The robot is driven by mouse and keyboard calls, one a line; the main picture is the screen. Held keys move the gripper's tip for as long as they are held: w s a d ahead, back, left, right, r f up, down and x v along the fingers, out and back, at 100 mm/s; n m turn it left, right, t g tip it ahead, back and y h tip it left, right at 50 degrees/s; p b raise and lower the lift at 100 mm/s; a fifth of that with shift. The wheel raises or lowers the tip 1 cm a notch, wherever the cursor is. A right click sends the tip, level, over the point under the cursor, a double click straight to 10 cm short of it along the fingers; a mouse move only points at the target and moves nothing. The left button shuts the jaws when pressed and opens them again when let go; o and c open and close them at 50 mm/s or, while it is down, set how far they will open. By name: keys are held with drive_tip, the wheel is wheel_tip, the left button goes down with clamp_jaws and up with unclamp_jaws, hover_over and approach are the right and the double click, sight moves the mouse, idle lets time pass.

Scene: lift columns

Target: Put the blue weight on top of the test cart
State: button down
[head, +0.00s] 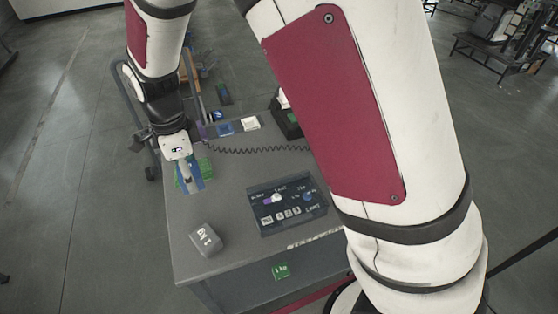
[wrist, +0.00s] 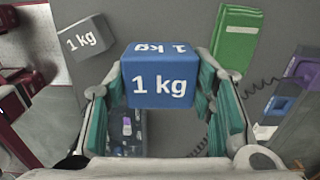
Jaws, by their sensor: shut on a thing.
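My gripper (head: 187,180) is over the far left part of the test cart's grey top (head: 185,222). In the wrist view, my gripper (wrist: 160,92) is shut on the blue weight (wrist: 160,85), a cube marked 1 kg, with a finger on each side. In the head view, only a sliver of the blue weight (head: 194,185) shows below the gripper. I cannot tell whether its underside touches the cart top. A grey 1 kg weight (head: 206,240) sits near the front left corner; it also shows in the wrist view (wrist: 87,40).
A green block (wrist: 236,38) lies beside the blue weight. A dark control panel (head: 287,204) occupies the middle of the cart top. A coiled cable (head: 260,150) and small blue and white items (head: 250,124) are at the back. My arm hides the cart's right side.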

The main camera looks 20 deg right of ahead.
sight(201, 208)
drive_tip(key=shift+s+a, duration=0.1)
drive_tip(key=shift+a, duration=0.15)
drive_tip(key=shift+f, duration=4.95)
drive_tip(key=shift+f, duration=0.1)
drive_tip(key=c, duration=0.7)
unclamp_jaws()
